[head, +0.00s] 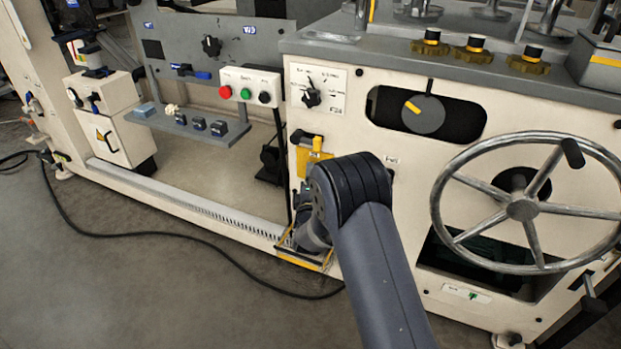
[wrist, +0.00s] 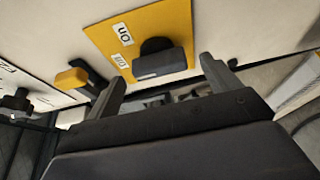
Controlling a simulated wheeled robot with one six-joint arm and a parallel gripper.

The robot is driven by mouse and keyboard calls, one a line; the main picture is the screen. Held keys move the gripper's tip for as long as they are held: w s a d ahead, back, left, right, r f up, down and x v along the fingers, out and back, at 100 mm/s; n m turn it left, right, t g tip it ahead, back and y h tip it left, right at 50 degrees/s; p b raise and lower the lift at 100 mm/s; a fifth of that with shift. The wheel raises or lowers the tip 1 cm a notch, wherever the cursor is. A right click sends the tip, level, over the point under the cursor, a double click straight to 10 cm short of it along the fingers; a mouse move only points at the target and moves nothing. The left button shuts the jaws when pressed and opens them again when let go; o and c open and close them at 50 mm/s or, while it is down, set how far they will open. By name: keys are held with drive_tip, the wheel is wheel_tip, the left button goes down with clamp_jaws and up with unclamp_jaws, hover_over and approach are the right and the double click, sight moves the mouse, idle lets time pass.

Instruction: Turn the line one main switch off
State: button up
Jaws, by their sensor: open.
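A dark rotary switch (wrist: 158,62) sits on a yellow plate (wrist: 105,32) in the wrist view. The plate carries two small white labels; one seems to read ON, and the other is too small to read surely. No line number is legible. My gripper (wrist: 162,80) is open and empty, with one finger to each side of the switch in the picture. Whether the fingers reach around the knob or stop short of it cannot be told.
A yellow-handled black knob (wrist: 72,78) is left of the yellow plate in the wrist view. In the head view, a selector panel (head: 318,88) sits above, a large handwheel (head: 522,208) stands right, and a red-green-black button box (head: 248,94) is left. A black cable (head: 180,236) crosses the floor.

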drive_tip(key=s+p, duration=0.1)
drive_tip(key=s, duration=0.7)
drive_tip(key=shift+s+d, duration=0.2)
drive_tip(key=shift+s, duration=0.1)
drive_tip(key=w+b, duration=0.2)
drive_tip(key=w, duration=0.9)
drive_tip(key=shift+a, duration=0.2)
drive_tip(key=shift+s+r, duration=0.1)
